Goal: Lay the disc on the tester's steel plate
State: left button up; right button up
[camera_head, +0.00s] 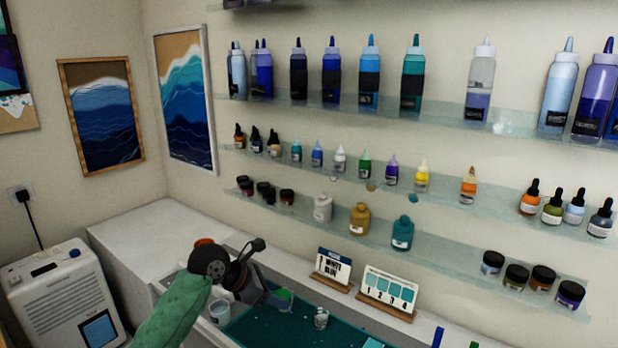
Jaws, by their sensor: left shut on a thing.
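My left gripper (266,294) is low over the work table, at the end of my green-sleeved arm that rises from the bottom of the head view. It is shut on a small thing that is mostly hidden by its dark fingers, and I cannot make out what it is. A round green-topped item (283,295) shows right at the fingertips. I cannot tell whether it is touching them. I cannot pick out the disc, the tester or its steel plate with certainty. My right gripper is not in view.
A teal mat (255,328) covers the table, with a small clear cup (321,318) on it. A grey cup (220,311) stands beside my wrist. Two sign cards (332,266) (390,288) stand behind. Shelves of bottles (370,103) line the wall.

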pick_arm(q)
jog(key=s+a+f+n+t+y, duration=0.1)
jog(key=s+a+f+n, duration=0.1)
jog(key=a+f, duration=0.6)
jog(key=a, duration=0.4)
jog(key=shift+s+a+f+n+t+b, duration=0.3)
jog(key=shift+s+a+f+t, duration=0.05)
jog(key=shift+a+f+t, duration=0.05)
